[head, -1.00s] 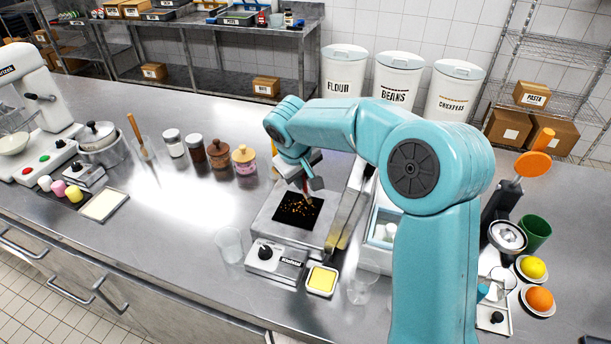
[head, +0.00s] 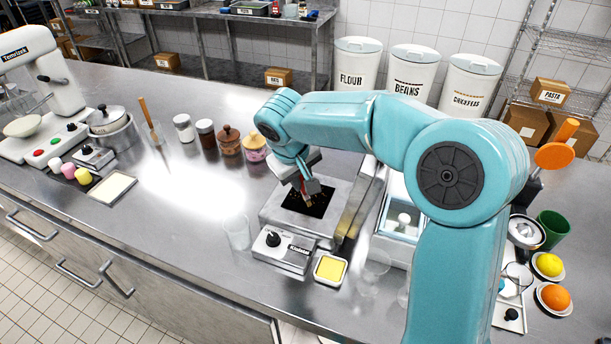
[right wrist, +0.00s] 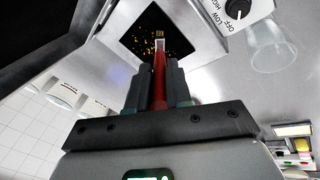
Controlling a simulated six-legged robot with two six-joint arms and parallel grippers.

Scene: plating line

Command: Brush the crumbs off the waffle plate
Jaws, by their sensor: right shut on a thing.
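The black waffle plate (head: 322,207) lies in the top of a grey metal appliance at the middle of the counter. Orange-brown crumbs (right wrist: 147,22) are scattered over it in the right wrist view, thickest at its left part. My right gripper (head: 308,186) hangs over the plate and hides part of it in the head view. It is shut on the red handle of a brush (right wrist: 159,85), whose pale tip points down at the plate among the crumbs. I cannot tell whether the tip touches. My left gripper is in neither view.
The appliance's control box with a black knob (head: 273,239) is in front of the plate, with a yellow-topped square dish (head: 330,268) beside it. A clear glass (head: 237,232) stands to the left, several lidded jars behind. A white container (head: 402,222) is to the right.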

